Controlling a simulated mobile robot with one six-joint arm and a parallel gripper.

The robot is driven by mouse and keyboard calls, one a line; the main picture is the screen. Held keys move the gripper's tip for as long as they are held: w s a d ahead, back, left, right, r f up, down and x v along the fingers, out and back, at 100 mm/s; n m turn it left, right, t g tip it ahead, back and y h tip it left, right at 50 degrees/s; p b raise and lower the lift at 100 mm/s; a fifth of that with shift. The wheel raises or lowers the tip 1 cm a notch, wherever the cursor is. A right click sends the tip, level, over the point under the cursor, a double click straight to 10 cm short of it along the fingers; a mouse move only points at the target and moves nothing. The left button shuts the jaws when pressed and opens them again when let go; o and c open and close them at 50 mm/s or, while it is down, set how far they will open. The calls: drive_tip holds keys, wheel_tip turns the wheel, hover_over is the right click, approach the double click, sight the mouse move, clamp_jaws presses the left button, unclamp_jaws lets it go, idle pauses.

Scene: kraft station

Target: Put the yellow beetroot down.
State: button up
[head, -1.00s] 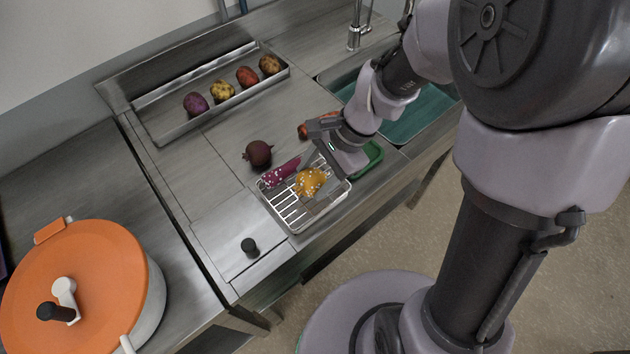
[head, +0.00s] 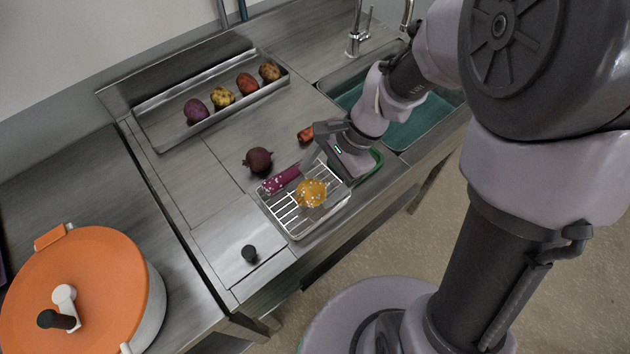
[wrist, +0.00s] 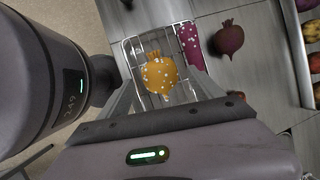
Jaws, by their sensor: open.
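The yellow beetroot (head: 311,193), with pale spots, rests on the wire rack of a metal tray (head: 291,221). It also shows in the wrist view (wrist: 160,75), lying on the wires. My gripper (head: 311,168) is open and stands just behind the beetroot, apart from it as far as I can see. In the wrist view nothing is held between the fingers. A magenta spotted vegetable (head: 282,179) lies on the same rack, to the left of the beetroot.
A dark red beetroot (head: 257,160) sits on the counter behind the rack. A long tray (head: 165,136) holds several potatoes. A green container (head: 375,163) is partly hidden by my wrist. An orange-lidded pot (head: 85,285) stands left, and a sink (head: 420,118) lies right.

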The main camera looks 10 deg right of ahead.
drive_tip(key=p+v, duration=0.3)
drive_tip(key=v, duration=0.6)
drive_tip(key=s+d+r+n+t+h, duration=0.1)
drive_tip(key=s+r+n+t+h, duration=0.2)
drive_tip(key=s+r+n+t, duration=0.3)
drive_tip(key=s+r+n, duration=0.1)
drive_tip(key=s+r, duration=0.4)
drive_tip(key=shift+d+r+n, duration=0.25)
drive_tip(key=shift+r+n, duration=0.1)
drive_tip(key=shift+n, duration=0.05)
wheel_tip(320, 180, down, 8)
drive_tip(key=b, duration=0.8)
drive_tip(key=shift+r, duration=0.1)
